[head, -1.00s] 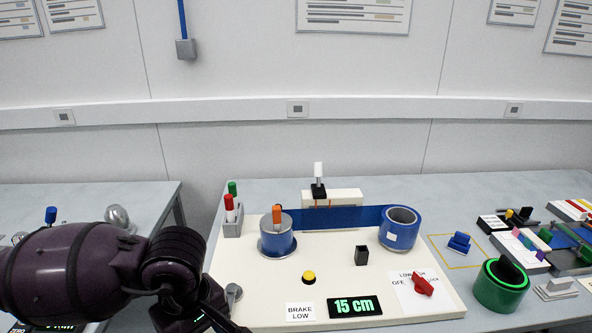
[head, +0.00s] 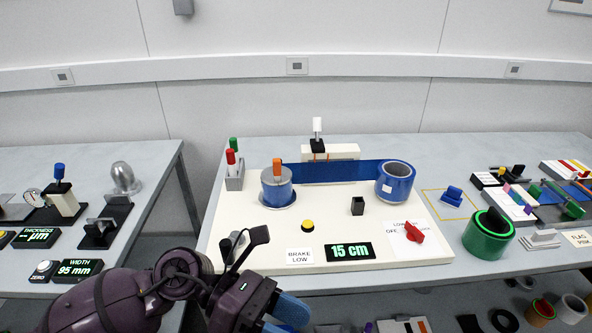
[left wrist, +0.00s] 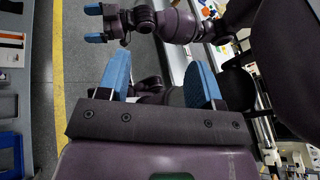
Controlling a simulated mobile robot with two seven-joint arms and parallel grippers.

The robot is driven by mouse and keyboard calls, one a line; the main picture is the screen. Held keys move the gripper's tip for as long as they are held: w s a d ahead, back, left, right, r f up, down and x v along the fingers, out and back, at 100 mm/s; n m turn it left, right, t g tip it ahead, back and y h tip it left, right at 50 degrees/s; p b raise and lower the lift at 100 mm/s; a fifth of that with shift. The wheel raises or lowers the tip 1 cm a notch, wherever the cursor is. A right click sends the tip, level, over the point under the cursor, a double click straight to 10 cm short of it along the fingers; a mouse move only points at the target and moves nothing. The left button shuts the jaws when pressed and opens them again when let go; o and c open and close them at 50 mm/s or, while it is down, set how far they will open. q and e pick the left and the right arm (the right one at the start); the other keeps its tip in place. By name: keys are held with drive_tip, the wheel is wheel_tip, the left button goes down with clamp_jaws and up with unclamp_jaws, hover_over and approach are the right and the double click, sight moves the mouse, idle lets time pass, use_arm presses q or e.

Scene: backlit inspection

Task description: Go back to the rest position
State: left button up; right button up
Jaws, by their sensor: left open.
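In the head view my left arm comes in from the bottom left. My left gripper (head: 284,317), with blue fingers, is at the bottom edge, in front of the workbench and partly cut off. In the left wrist view my left gripper (left wrist: 157,65) has its two blue fingers wide apart with nothing between them. My right gripper (left wrist: 95,23) shows at the top left of that view, its blue fingertips apart and empty. It is not in the head view.
A green roll (head: 487,237) stands right. Gauges (head: 62,195) stand on the left bench. Bins (left wrist: 10,150) lie beyond a yellow floor line.

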use_arm(q)
drive_tip(key=w+a+r+n+t+h, duration=0.25)
drive_tip(key=w+n+t+h, duration=0.45)
drive_tip(key=n+t, duration=0.75)
drive_tip(key=w+a+f+n+t+y, duration=0.4)
drive_tip(key=a+f+n+t+y, duration=0.5)
drive_tip(key=n, duration=1.1)
drive_tip(key=s+a+f+n+g+y, duration=0.3)
drive_tip(key=s+a+f+n+y, duration=0.3)
drive_tip(key=f, duration=0.4)
drive_tip(key=s+a+f+n+g+y, duration=0.3)
drive_tip(key=s+a+f+n+y, duration=0.2)
drive_tip(key=a+f+n, duration=0.4)
drive_tip(key=shift+s+f+n+y, duration=0.4)
drive_tip(key=shift+f+n+y, duration=0.55)
drive_tip(key=shift+n, duration=0.2)
use_arm(e)
drive_tip(key=shift+s+d+f, duration=0.1)
drive_tip(key=shift+s+f, duration=0.3)
drive_tip(key=shift+f, duration=0.1)
drive_tip(key=shift+w+r, duration=0.2)
drive_tip(key=shift+s+f, duration=0.3)
drive_tip(key=shift+s, duration=0.1)
drive_tip(key=shift+w+r, duration=0.1)
drive_tip(key=shift+w, duration=0.05)
